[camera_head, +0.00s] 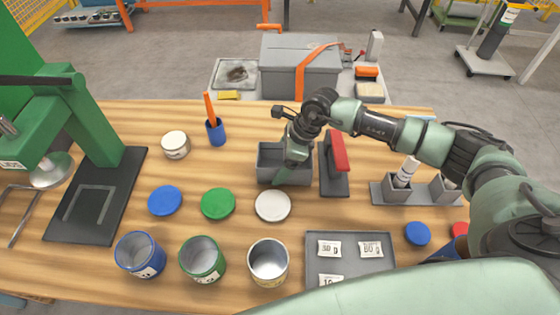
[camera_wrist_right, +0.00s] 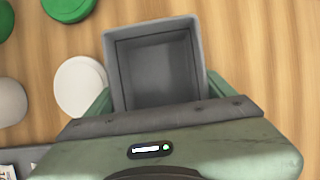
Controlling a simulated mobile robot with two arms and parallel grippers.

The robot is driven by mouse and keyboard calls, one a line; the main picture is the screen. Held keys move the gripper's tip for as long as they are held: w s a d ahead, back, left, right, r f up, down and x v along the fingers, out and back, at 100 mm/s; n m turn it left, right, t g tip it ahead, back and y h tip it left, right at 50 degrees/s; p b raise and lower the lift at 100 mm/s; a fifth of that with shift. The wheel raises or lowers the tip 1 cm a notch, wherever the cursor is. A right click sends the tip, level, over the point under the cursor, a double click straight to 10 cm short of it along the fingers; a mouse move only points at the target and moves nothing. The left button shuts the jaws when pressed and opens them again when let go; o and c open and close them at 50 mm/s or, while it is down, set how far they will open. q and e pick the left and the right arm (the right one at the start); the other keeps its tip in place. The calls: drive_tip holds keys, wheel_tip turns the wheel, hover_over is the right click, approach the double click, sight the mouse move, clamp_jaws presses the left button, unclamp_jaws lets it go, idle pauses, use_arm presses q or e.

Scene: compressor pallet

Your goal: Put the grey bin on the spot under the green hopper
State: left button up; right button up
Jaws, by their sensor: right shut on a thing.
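The grey bin (camera_head: 267,158), open-topped and empty, is near the middle of the wooden table in the head view. My right gripper (camera_head: 285,172) is over it. In the right wrist view the bin (camera_wrist_right: 156,72) sits between the green fingers of my right gripper (camera_wrist_right: 160,96), which is shut on it. I cannot tell whether the bin touches the table. The green hopper machine (camera_head: 92,130) stands at the far left. Its dark base plate (camera_head: 120,190) carries a grey square outline (camera_head: 88,204) that marks the spot, which is empty. My left gripper is not in view.
Blue (camera_head: 165,200), green (camera_head: 217,203) and white (camera_head: 272,206) lids lie in front of the bin, with open cans nearer the front edge. A white can (camera_head: 175,144) and blue pen cup (camera_head: 216,133) stand between bin and hopper. A red-handled device (camera_head: 338,155) is right of the bin.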

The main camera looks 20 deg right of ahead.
drive_tip(key=shift+f, duration=0.1)
drive_tip(key=o, duration=1.3)
